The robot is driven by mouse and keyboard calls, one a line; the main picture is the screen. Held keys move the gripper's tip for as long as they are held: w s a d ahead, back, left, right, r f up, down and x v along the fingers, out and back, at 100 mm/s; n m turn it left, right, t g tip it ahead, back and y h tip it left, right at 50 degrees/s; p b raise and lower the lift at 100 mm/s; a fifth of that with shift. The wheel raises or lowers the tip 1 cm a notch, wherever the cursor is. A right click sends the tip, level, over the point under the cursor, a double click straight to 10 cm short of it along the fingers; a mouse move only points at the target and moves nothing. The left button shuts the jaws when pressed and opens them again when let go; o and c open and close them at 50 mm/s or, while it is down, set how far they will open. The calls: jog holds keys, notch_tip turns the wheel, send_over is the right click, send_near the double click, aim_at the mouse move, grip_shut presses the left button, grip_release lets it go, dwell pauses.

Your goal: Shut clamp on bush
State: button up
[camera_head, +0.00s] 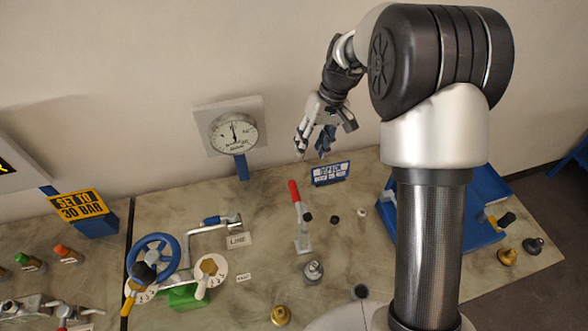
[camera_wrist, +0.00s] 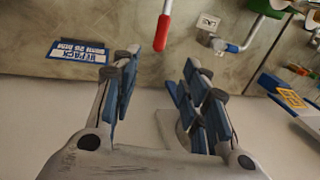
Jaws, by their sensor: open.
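The clamp (camera_head: 302,235) stands on the bench, with its red handle (camera_head: 295,192) raised and leaning slightly left. A dark tip (camera_head: 307,217) shows beside its arm. The red handle also shows at the top of the wrist view (camera_wrist: 163,32). I cannot tell which small part is the bush; a dark knob-like piece (camera_head: 334,219) and a small pale piece (camera_head: 362,213) are to the right of the clamp. My gripper (camera_head: 312,147) is open and empty, up near the wall, behind and above the clamp. In the wrist view, its fingers (camera_wrist: 160,68) stand wide apart.
A blue-and-white sign (camera_head: 331,173) stands behind the clamp. A blue handwheel (camera_head: 151,257) and white dials (camera_head: 209,270) are left. A steel fitting (camera_head: 313,271) stands in front. A blue tray (camera_head: 385,207) is right, partly hidden by my arm.

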aim_at(295, 188)
jog(key=x, duration=0.5)
jog(key=b+x, duration=0.1)
jog(key=x, duration=1.1)
jog(key=shift+s+f, duration=0.15)
jog(key=shift+s, duration=0.1)
jog(key=shift+c, duration=0.6)
grip_shut()
